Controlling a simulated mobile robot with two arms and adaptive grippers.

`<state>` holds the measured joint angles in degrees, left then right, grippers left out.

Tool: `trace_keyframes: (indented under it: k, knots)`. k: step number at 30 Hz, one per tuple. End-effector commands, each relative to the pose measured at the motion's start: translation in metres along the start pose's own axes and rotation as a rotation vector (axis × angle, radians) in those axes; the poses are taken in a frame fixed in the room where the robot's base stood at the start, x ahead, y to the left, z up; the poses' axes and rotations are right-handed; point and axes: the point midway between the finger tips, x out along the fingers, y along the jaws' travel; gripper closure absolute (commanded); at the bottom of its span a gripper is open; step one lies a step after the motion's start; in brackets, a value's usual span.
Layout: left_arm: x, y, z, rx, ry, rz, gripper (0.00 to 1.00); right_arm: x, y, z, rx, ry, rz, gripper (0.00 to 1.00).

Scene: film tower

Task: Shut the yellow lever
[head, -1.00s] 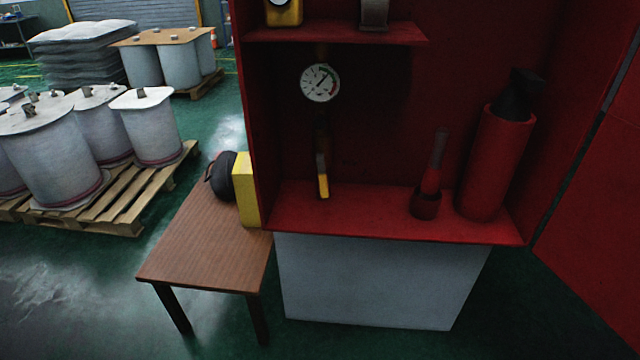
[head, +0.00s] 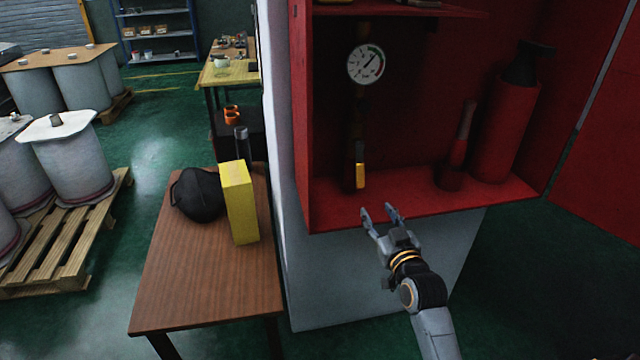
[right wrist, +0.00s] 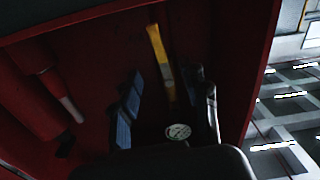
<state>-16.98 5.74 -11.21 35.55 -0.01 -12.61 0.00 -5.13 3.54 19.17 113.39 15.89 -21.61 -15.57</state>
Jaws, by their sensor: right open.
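The yellow lever (head: 360,175) hangs upright on a dark pipe below a round gauge (head: 366,63) inside the red cabinet (head: 430,190). My right gripper (head: 380,210) is open and empty at the front edge of the cabinet's lower shelf, a little below and in front of the lever. In the right wrist view, the lever (right wrist: 160,55) shows beyond my right gripper (right wrist: 165,95), roughly in line with the gap between the parted fingers. The gauge (right wrist: 178,132) also shows there, low between the fingers. The gripper is not touching the lever. My left gripper is not in view.
A red cylinder (head: 505,130) and a smaller red-handled item (head: 460,150) stand right of the lever. The cabinet door (head: 605,160) is open at right. A wooden table (head: 200,285) at left holds a yellow box (head: 239,202) and a black round object (head: 197,194).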

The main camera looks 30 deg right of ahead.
Motion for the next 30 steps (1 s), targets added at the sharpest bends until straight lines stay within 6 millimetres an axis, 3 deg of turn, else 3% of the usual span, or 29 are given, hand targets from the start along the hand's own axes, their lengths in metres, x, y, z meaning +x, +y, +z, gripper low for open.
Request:
trace_keyframes:
  k: [5, 13, 21, 30]
  knots:
    - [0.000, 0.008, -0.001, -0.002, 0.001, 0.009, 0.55, 0.005, 0.006, -0.016, -0.003, 0.031, 0.010, 0.55]
    - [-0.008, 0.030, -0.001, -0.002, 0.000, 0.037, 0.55, 0.052, 0.006, -0.019, -0.001, 0.030, 0.009, 0.55]
    - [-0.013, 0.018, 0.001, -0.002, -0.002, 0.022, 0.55, 0.103, 0.006, -0.019, -0.002, 0.029, 0.009, 0.55]
    - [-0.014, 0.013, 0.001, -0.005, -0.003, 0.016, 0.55, 0.133, 0.006, -0.018, -0.003, 0.029, 0.008, 0.55]
